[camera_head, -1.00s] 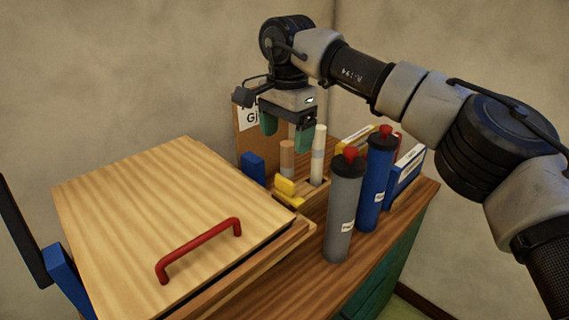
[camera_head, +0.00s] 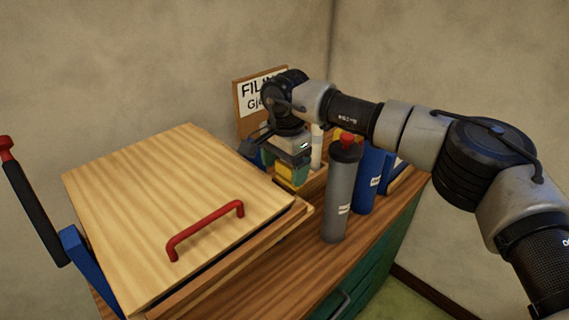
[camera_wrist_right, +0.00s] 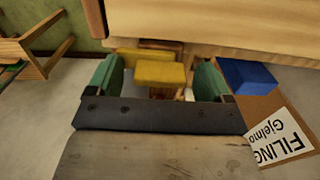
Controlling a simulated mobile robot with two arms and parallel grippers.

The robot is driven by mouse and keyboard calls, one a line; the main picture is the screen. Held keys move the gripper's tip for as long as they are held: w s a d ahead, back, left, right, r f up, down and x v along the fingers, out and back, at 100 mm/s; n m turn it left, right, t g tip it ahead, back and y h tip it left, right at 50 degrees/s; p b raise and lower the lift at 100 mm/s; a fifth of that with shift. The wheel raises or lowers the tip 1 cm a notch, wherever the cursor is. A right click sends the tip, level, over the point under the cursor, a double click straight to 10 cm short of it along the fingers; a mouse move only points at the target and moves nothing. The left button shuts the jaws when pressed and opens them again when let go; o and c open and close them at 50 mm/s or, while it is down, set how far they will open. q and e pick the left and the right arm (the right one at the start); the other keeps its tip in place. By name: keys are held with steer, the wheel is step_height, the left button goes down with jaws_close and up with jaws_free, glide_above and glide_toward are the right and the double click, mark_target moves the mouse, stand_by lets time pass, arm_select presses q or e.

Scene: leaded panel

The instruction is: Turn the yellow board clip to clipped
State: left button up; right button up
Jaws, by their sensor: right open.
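The yellow board clip (camera_wrist_right: 160,74) shows between the two green fingers of my right gripper (camera_wrist_right: 157,82) in the right wrist view. The fingers are apart, with the clip's block between them and a gap at each side. In the head view the clip (camera_head: 285,184) is mostly hidden behind my right gripper (camera_head: 292,173), which is lowered onto it beside the wooden board's right edge. I cannot tell from these views whether the fingers touch the clip. My left gripper is not in view.
A wooden board (camera_head: 160,195) with a red handle (camera_head: 205,230) lies left of the clip. A grey canister (camera_head: 341,195) and a blue canister (camera_head: 370,180) stand close on the right. A FILING sign (camera_head: 252,95) stands behind. A blue block (camera_wrist_right: 247,74) is beside the fingers.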

steer(key=c, duration=0.9)
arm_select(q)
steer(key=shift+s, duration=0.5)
